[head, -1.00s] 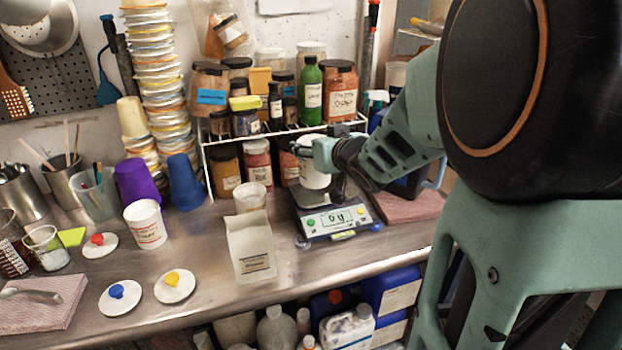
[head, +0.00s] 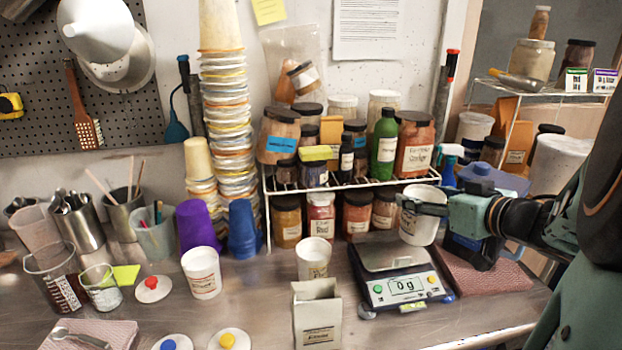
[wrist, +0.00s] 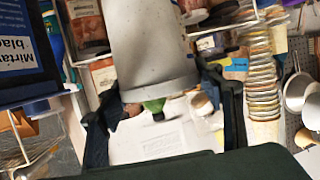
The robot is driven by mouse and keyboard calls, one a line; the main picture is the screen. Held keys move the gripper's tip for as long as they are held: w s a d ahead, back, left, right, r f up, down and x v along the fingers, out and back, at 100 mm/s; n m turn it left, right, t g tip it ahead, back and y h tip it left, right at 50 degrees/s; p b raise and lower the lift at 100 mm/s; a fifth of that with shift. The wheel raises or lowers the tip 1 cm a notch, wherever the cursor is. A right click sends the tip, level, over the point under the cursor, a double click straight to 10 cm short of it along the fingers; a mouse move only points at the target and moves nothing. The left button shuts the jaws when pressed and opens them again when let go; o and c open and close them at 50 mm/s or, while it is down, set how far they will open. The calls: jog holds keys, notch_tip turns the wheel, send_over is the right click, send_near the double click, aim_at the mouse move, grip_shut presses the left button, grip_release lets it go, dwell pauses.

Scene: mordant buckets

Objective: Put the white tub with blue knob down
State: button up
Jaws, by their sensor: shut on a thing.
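My gripper (head: 421,207) is shut on a white tub (head: 418,230) and holds it upright at the back right of the scale (head: 405,288). The scale's display reads 0 g. The tub looks raised, but its clearance over the pan (head: 392,256) is hard to judge. In the wrist view the tub (wrist: 152,50) lies between the two dark fingers (wrist: 165,98). No blue knob shows on the held tub. A white lid with a blue knob (head: 170,344) lies at the front edge of the picture, partly cut off.
A pink cloth (head: 490,276) lies right of the scale, with a blue container (head: 470,250) behind it. A wire shelf (head: 350,186) of jars stands behind. A paper bag (head: 317,322) and a white cup (head: 313,260) stand left. Bare counter (head: 255,290) shows farther left.

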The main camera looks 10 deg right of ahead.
jog(key=w+f+b, duration=0.3)
jog(key=w+f, duration=0.7)
jog(key=f, duration=0.1)
jog(key=shift+a, duration=0.4)
jog(key=shift+f, duration=0.2)
jog(key=shift+f, duration=0.15)
jog(key=o, duration=1.6)
jog(key=shift+o, duration=0.2)
